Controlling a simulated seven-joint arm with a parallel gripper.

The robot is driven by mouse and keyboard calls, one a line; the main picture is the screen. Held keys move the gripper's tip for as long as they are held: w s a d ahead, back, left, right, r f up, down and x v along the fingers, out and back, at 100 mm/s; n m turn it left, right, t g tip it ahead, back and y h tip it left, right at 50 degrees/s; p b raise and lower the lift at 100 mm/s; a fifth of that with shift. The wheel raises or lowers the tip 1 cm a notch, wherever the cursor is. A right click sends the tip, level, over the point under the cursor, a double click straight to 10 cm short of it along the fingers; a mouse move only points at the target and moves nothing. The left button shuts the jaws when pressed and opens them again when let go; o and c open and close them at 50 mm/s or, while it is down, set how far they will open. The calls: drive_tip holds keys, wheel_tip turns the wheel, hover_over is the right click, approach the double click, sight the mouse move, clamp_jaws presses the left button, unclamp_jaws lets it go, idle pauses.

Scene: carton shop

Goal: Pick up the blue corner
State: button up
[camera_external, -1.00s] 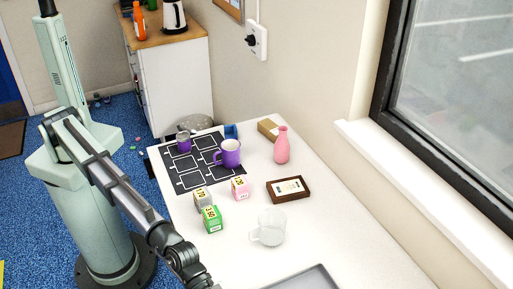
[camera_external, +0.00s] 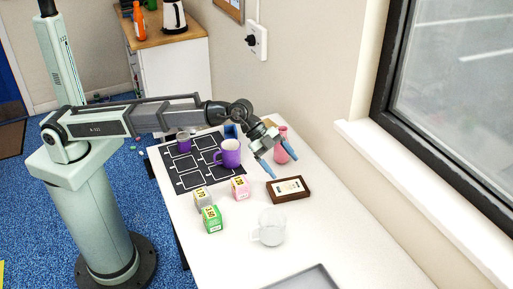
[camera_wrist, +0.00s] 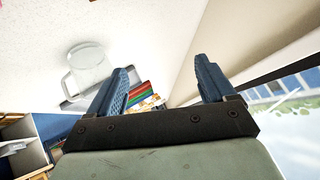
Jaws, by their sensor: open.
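The blue corner (camera_external: 231,131) is a small blue piece at the back edge of the black mat in the external view, behind the larger purple mug. Part of it is hidden by the mug and my forearm passes close to it. I cannot make it out in the wrist view. My gripper (camera_external: 281,167) is open and empty, with blue fingers pointing down above the table. It is in front of the pink vase, right of the blue corner and nearer the camera. In the wrist view my gripper (camera_wrist: 161,67) shows two spread fingers with nothing between them.
The purple mug (camera_external: 230,153) and a smaller purple mug (camera_external: 184,142) stand on the mat (camera_external: 190,181). The pink vase (camera_external: 283,142), brown frame (camera_external: 304,193), several small cartons and the clear mug (camera_external: 271,228) stand nearby. A grey tray (camera_external: 318,273) lies at the front.

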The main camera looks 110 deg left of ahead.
drive_tip(key=s+a+m+g+y, duration=0.1)
drive_tip(key=s+a, duration=0.4)
drive_tip(key=a, duration=0.3)
drive_tip(key=s+a+m+g+y, duration=0.1)
drive_tip(key=s+a+g, duration=0.1)
drive_tip(key=s+a, duration=0.5)
drive_tip(key=g, duration=0.6)
hover_over(231, 134)
drive_tip(key=shift+s+f, duration=0.1)
drive_tip(key=shift+f, duration=6.7)
drive_tip(key=c, duration=1)
